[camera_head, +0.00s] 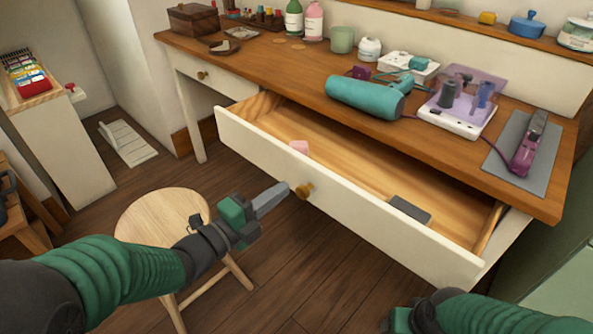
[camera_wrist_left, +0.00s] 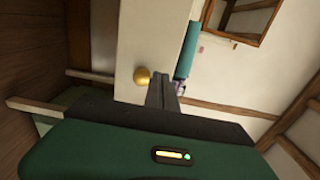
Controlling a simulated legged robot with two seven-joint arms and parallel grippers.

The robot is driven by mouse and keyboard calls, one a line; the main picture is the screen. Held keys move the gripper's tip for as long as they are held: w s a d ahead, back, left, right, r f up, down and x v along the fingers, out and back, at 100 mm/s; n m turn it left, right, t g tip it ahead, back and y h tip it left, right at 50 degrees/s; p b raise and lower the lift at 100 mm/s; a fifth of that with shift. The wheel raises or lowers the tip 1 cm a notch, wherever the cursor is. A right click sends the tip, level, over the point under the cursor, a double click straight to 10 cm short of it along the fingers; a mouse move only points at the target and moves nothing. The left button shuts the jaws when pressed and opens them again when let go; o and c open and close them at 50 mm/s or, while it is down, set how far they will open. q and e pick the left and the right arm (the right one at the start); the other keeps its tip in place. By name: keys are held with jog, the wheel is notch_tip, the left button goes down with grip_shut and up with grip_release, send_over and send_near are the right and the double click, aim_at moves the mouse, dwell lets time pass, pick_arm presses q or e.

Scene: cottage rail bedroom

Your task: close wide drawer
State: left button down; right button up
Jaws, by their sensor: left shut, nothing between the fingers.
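The wide drawer (camera_head: 345,198) is pulled out from under the wooden desk top, with its white front facing me. A round brass knob (camera_head: 305,190) sits on the front, and it also shows in the left wrist view (camera_wrist_left: 142,76). Inside lie a small pink item (camera_head: 299,147) and a dark grey flat item (camera_head: 410,209). My left gripper (camera_head: 284,188) is shut and empty, its tip just left of the knob, close to the drawer front; I cannot tell whether it touches. My right gripper (camera_head: 400,320) is at the bottom edge, its fingers hidden or cut off.
The desk top (camera_head: 290,60) holds a teal hair dryer (camera_head: 368,97), a purple straightener (camera_head: 528,146) on a grey mat, and bottles. A round wooden stool (camera_head: 163,213) stands below my left forearm. A smaller closed drawer (camera_head: 215,78) is at the left.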

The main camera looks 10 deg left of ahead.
aim_at(304, 172)
pick_arm(q)
jog(key=x, duration=0.1)
jog(key=b+x, duration=0.1)
jog(key=x, duration=0.2)
jog(key=shift+w+a+f+b, duration=0.15)
jog(key=shift+w+f+b, duration=0.2)
jog(key=shift+w+b, duration=0.05)
jog(key=shift+w+d+r, duration=0.1)
jog(key=shift+w+d, duration=0.15)
jog(key=shift+w+d+r, duration=0.15)
jog(key=shift+d, duration=0.1)
pick_arm(e)
jog(key=x, duration=0.2)
jog(key=shift+s+a+f, duration=0.1)
jog(key=shift+s+f, duration=0.05)
jog(key=shift+f, duration=0.3)
pick_arm(q)
jog(key=shift+w, duration=0.1)
pick_arm(e)
jog(key=shift+a, duration=0.1)
